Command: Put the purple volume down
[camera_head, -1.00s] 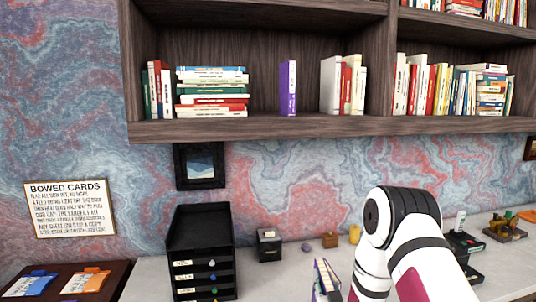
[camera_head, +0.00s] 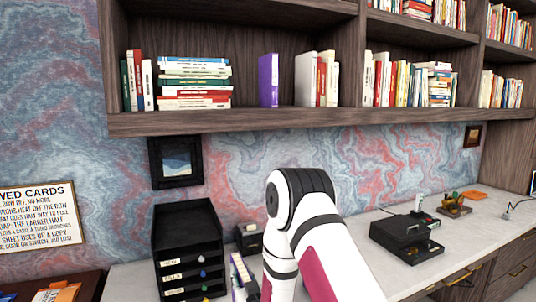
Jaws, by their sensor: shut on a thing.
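A purple book (camera_head: 268,80) stands upright on the shelf, with gaps on both sides of it. A second, narrow book-like thing (camera_head: 241,275) with pale faces and a purple edge shows low in the picture. It is upright or slightly tilted, right beside my arm, and its lower part is cut off by the frame edge. My gripper is hidden behind my arm or below the frame, so its fingers and their hold on this thing do not show.
The wooden shelf (camera_head: 200,122) holds several other books. Below are a black drawer organizer (camera_head: 182,245), a small black box (camera_head: 247,238) and a black device (camera_head: 405,238) on the pale desktop (camera_head: 350,228). Desktop between my arm and the device looks clear.

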